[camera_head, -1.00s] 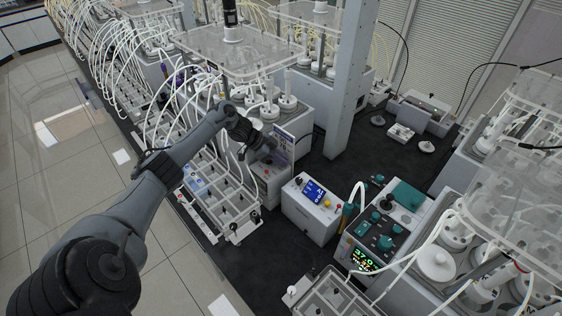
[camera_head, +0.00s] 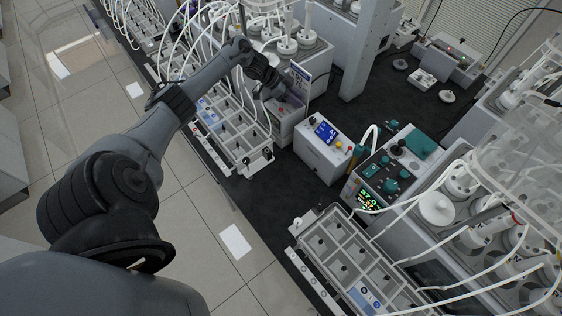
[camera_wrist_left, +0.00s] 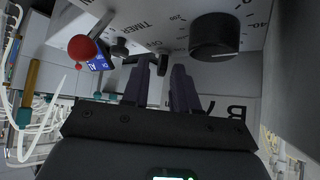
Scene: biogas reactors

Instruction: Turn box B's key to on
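My left gripper (camera_head: 290,97) reaches down at a small light-grey box (camera_head: 284,127) beside the rack in the head view. In the left wrist view, the two dark purple fingers of my left gripper (camera_wrist_left: 161,82) stand apart, pointing at the box's pale panel (camera_wrist_left: 160,20), which has printed dial numbers and the word TIMER. A small dark piece (camera_wrist_left: 162,65), perhaps the key, shows between the fingertips; I cannot tell its angle or whether they touch it. A large black knob (camera_wrist_left: 215,37) sits to the right. A letter B (camera_wrist_left: 236,111) shows on a face behind the fingers. My right gripper is not in view.
A red ball (camera_wrist_left: 82,48) shows at left in the left wrist view. A box with a blue screen (camera_head: 323,147) stands right of the gripper. A clear compartment rack (camera_head: 236,143) with hoses lies to the left.

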